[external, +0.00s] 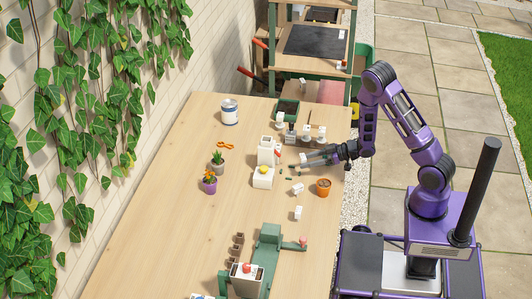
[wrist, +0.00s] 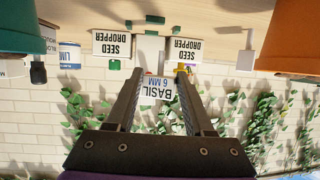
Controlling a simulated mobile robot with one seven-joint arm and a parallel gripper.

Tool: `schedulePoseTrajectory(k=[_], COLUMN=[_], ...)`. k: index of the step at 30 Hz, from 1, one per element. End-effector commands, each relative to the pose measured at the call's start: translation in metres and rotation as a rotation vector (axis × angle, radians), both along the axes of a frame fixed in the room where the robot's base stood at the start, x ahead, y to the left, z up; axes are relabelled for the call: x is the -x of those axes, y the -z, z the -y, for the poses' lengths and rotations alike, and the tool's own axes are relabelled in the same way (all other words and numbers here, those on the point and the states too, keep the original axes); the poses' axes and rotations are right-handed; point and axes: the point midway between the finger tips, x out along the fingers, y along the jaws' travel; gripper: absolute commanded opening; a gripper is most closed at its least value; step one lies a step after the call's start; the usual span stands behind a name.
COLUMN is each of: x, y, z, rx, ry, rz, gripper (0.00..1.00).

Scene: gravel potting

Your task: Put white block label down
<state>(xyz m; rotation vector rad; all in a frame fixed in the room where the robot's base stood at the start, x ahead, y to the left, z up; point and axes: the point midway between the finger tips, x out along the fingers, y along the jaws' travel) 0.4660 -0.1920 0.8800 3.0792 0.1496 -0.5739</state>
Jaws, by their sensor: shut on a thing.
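My gripper (wrist: 156,78) is shut on a white block label (wrist: 158,91) printed "BASIL 6 MM". The label sits between the two fingertips in the wrist view, and its print is upside down there. In the external view my gripper (external: 312,158) is low over the right side of the table, right of the white boxes. The held label is too small to make out clearly there. Other small white blocks stand on the table, one (external: 298,188) near the pot and one (external: 298,212) closer to the front.
Two white "SEED DROPPER" boxes (wrist: 111,45) (wrist: 185,50) stand beyond the fingers. A terracotta pot (external: 323,187) is just in front of my gripper. The left table (external: 150,190) is clear.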

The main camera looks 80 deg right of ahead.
Motion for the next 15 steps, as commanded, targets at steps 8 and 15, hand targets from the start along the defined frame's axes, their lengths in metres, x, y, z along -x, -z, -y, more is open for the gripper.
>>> schedulePoseTrajectory(k=[8, 15], x=[0.0, 0.0], y=[0.037, 0.038], z=[0.0, 0.0], rx=[-0.001, 0.0], ry=[0.0, 0.0], rz=[-0.003, 0.0], gripper=[0.0, 0.0])
